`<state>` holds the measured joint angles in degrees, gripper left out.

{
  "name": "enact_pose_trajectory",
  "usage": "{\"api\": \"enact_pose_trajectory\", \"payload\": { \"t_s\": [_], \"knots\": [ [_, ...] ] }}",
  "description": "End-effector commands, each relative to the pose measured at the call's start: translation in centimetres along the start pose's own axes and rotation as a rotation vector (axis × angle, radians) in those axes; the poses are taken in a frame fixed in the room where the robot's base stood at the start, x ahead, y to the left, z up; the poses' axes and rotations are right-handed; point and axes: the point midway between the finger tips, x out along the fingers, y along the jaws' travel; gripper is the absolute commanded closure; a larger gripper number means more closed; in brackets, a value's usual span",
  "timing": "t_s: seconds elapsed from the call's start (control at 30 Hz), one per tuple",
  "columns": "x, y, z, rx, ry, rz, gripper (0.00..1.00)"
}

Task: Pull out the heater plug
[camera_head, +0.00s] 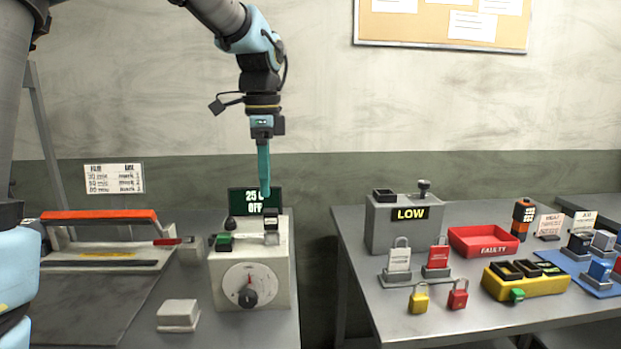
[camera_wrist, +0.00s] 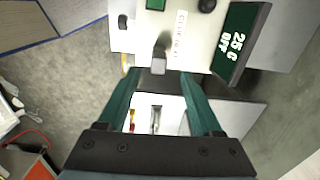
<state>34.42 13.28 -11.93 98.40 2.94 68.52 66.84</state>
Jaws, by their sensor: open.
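The heater unit (camera_head: 250,292) is a pale box with a round dial on its front and a dark green display (camera_head: 255,200) reading "25 C OFF" behind it. A small grey block with a dark top, seemingly the heater plug (camera_head: 271,232), stands upright on the right of its top. My gripper (camera_head: 265,190) points down just above this plug, its teal fingers in line in this view. In the wrist view my gripper (camera_wrist: 158,74) is open, and the grey plug (camera_wrist: 160,58) shows between the fingertips. I cannot tell whether the fingers touch it.
A green switch (camera_head: 224,241) and a black knob (camera_head: 231,223) sit left of the plug. A red-handled sealer (camera_head: 100,217) stands at left. A gap separates this bench from the right table, which holds a grey "LOW" box (camera_head: 395,238) and red tray (camera_head: 484,241).

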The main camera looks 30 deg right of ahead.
Motion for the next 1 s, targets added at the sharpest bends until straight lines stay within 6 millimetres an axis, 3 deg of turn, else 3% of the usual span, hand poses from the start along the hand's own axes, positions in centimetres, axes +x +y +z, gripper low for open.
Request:
{"api": "enact_pose_trajectory", "payload": {
  "t_s": [0.23, 0.7, 1.0],
  "knots": [
    [1.2, 0.0, -0.3, 0.021, -0.002, 0.006, 0.33],
    [8.9, 0.1, -0.3, 0.019, -0.002, 0.005, 0.33],
    [10.6, 0.1, -0.3, 0.018, 0.000, 0.002, 0.33]
  ]
}}
